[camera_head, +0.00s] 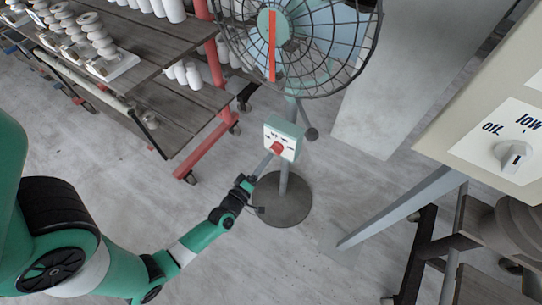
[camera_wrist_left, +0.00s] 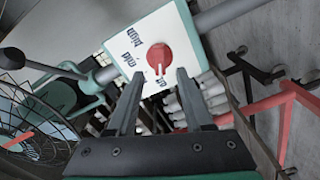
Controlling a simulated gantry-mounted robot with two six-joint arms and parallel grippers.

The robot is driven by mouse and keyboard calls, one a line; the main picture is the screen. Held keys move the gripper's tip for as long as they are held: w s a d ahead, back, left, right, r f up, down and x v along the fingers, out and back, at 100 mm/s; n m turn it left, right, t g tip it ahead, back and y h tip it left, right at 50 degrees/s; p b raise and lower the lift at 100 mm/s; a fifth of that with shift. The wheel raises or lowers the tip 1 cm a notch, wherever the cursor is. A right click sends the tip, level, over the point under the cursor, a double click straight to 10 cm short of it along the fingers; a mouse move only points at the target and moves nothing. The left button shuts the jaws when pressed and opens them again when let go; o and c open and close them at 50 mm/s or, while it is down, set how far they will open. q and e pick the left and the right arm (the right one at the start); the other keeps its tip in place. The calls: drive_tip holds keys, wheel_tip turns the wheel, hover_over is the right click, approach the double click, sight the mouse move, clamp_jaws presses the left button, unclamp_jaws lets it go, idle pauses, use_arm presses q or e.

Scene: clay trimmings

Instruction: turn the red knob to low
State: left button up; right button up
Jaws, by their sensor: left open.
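The red knob (camera_head: 277,148) is on the white face of a small control box (camera_head: 285,128) on the fan's pole. In the left wrist view the knob (camera_wrist_left: 160,56) sits among printed labels, "high" and "mid" readable above and left. A pale mark on its lower edge appears to point towards "off". My left gripper (camera_head: 264,164) reaches up to the box from the lower left. In the left wrist view the gripper (camera_wrist_left: 157,80) is open, its two fingers on either side of the knob's lower end; I cannot tell whether they touch it. My right gripper is not in view.
The caged fan (camera_head: 300,45) is above the box, its round base (camera_head: 283,200) on the floor. A wooden rack (camera_head: 160,90) with white pieces stands left. Floor is clear around the base.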

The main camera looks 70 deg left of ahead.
sight(273, 151)
use_arm(q)
drive_tip(key=shift+b+x, duration=0.3)
drive_tip(key=shift+x, duration=1.7)
clamp_jaws()
